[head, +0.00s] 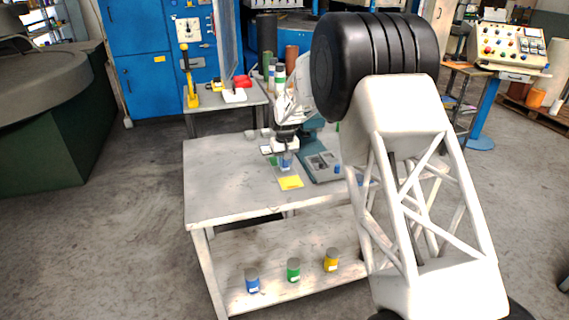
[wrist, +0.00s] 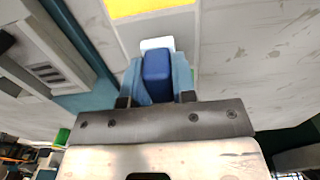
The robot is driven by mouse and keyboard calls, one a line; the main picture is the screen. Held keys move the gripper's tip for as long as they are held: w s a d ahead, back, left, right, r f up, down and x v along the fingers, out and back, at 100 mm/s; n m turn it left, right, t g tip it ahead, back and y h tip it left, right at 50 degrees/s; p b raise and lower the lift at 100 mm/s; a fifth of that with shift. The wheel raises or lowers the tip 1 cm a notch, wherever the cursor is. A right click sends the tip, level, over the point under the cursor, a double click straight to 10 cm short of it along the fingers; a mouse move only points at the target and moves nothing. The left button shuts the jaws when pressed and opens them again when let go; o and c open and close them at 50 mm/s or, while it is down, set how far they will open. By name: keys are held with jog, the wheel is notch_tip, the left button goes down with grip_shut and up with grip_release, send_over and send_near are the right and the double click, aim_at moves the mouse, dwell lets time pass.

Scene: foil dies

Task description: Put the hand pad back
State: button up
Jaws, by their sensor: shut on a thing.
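My gripper (head: 286,160) is over the middle of the table, and its fingers also show in the wrist view (wrist: 157,78). It is shut on a dark blue block (wrist: 157,72), probably the hand pad, with one pale blue finger on each side. A white piece (wrist: 157,44) shows just past the block's far end; I cannot tell if it belongs to the block. A yellow sheet (head: 291,183) lies on the table beside the gripper, and it shows at the top of the wrist view (wrist: 150,8). A grey patch lies between the sheet and the block. Whether the block touches the table is unclear.
A teal machine (head: 318,166) with a grey slotted plate stands right of the gripper, with a small blue item (head: 337,169) at its edge. Small pale pieces lie behind the gripper. The table's left half (head: 222,185) is clear. Blue, green and yellow jars stand on the lower shelf.

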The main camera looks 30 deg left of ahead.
jog(key=shift+f, duration=0.5)
jog(key=shift+f, duration=0.15)
jog(key=o, duration=0.8)
jog(key=shift+o, duration=0.2)
notch_tip(320, 180, up, 12)
jog(key=shift+r, duration=0.15)
jog(key=shift+d, duration=0.1)
dwell(0.8)
